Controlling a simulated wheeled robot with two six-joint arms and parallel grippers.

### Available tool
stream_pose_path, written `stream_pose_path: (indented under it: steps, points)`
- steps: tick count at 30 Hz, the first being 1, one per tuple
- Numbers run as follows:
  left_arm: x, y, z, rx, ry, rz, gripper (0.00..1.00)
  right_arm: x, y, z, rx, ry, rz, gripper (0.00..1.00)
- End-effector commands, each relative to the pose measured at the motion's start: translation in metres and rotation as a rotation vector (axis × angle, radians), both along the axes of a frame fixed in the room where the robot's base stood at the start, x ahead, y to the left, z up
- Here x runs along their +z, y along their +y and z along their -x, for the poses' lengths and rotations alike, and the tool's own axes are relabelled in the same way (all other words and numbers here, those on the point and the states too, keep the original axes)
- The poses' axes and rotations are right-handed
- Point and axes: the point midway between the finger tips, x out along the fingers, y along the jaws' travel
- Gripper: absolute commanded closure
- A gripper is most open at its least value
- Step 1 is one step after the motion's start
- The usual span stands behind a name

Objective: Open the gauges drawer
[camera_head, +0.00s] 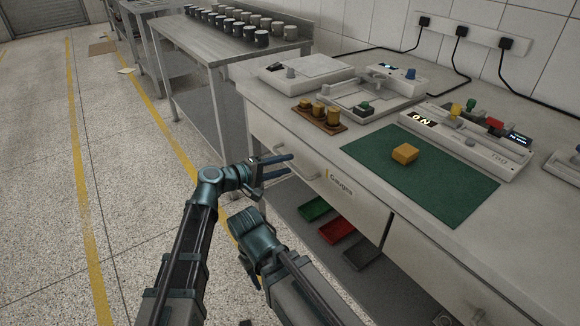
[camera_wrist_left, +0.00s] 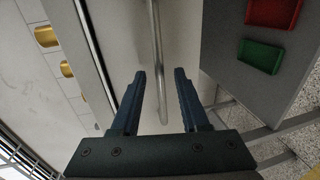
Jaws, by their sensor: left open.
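The gauges drawer (camera_head: 318,181) is in the pale bench front, marked with a "Gauges" label (camera_head: 341,186). Its front looks flush with the bench. It has a long metal bar handle (camera_head: 309,176). My left gripper (camera_head: 290,164) is at the handle, fingers open and pointing to the drawer front. In the left wrist view, the handle bar (camera_wrist_left: 156,45) runs between the two open fingers (camera_wrist_left: 160,74), with gaps on both sides. My right arm's wrist end (camera_head: 257,243) is low in front of the bench; its jaws are not clear.
Below the drawer, a shelf holds a green tray (camera_head: 314,208), a red tray (camera_head: 336,230) and a dark tray (camera_head: 361,253). A metal table (camera_head: 205,48) with mugs stands behind.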

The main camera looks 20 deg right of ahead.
Motion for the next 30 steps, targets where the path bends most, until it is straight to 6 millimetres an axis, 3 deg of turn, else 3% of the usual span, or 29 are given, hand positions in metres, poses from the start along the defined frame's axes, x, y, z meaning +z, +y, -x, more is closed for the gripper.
stream_pose_path:
  steps: [6, 17, 25, 30]
  points:
    - [-0.005, -0.019, -0.007, -0.001, -0.001, 0.000, 0.55, -0.005, 0.000, 0.000, 0.000, 0.000, 0.001, 0.50]
    - [-0.005, -0.023, -0.008, 0.000, 0.000, 0.000, 0.55, -0.005, 0.000, 0.000, 0.000, 0.000, 0.001, 0.50]
    - [-0.005, -0.022, -0.008, 0.000, 0.000, 0.000, 1.00, -0.005, 0.000, 0.000, 0.000, 0.000, 0.001, 0.50]
    - [-0.005, -0.022, -0.008, 0.000, 0.000, 0.000, 1.00, -0.005, 0.000, 0.000, 0.000, 0.000, 0.001, 0.50]
